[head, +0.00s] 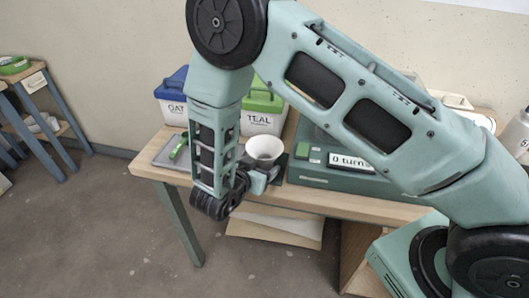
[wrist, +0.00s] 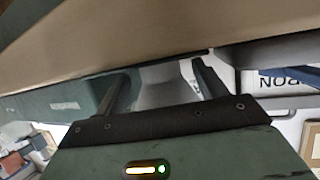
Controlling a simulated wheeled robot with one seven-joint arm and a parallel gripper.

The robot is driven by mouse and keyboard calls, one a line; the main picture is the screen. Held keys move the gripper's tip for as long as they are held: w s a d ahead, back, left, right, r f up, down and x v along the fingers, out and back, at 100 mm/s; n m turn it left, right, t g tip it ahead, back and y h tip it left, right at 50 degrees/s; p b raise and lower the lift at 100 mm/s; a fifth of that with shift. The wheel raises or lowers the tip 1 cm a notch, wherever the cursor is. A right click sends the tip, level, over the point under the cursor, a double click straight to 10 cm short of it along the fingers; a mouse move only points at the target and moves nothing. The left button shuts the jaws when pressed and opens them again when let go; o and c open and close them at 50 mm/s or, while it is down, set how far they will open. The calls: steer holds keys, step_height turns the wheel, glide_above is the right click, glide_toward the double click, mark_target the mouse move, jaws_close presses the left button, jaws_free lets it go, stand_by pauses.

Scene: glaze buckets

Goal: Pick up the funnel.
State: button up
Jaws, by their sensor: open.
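The white funnel (head: 264,148) shows its wide round mouth above the front part of the wooden table; its lower part is hidden behind my gripper. My gripper (head: 266,172) is low at the table's front edge, right at the funnel, with its fingers hard to make out in the head view. In the wrist view the two dark fingers of my gripper (wrist: 162,85) stand apart. A grey, shaded shape lies between and beyond them; it may be the funnel, but I cannot tell whether either finger touches it.
Behind stand a blue-lidded white bucket (head: 173,107) and a green-lidded bucket marked TEAL (head: 262,122). A grey tray (head: 166,151) lies left on the table (head: 395,209). A dark green device with a "0 turn" display (head: 350,161) stands close on the right.

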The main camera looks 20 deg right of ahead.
steer(key=c, duration=1.1)
